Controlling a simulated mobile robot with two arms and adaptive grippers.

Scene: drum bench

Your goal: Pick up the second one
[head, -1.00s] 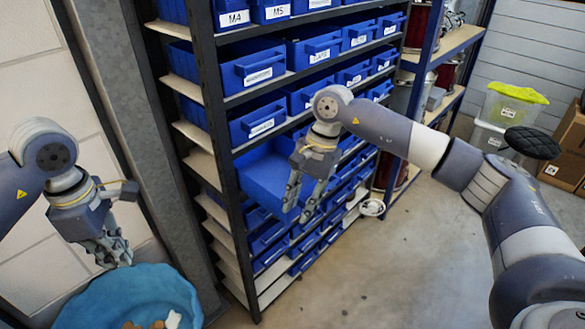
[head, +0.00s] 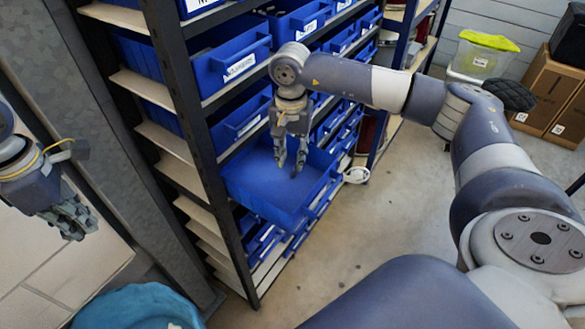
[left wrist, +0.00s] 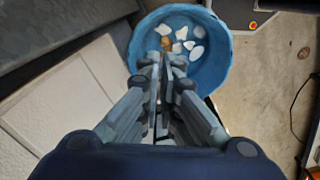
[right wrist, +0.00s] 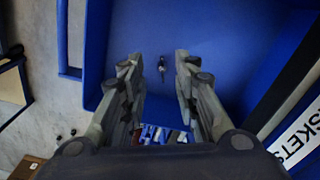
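A blue bin (head: 262,187) is pulled out from the shelf rack like an open drawer. In the right wrist view its floor (right wrist: 225,45) shows one small dark metallic piece (right wrist: 162,66), too small to identify. My right gripper (head: 290,168) is open and points down over the bin. In the right wrist view its fingertips (right wrist: 160,58) stand on either side of the small piece, apart from it. My left gripper (head: 76,222) is at the left, with its fingers (left wrist: 157,62) together and nothing seen between them. Which thing is "the second one" is not clear.
A round blue tub (left wrist: 218,75) with several white and brown pieces stands below my left gripper. The rack's dark upright (head: 190,130) is left of the bin, with labelled blue bins (head: 235,62) above. Cardboard boxes (head: 550,95) stand at the far right. The floor between is clear.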

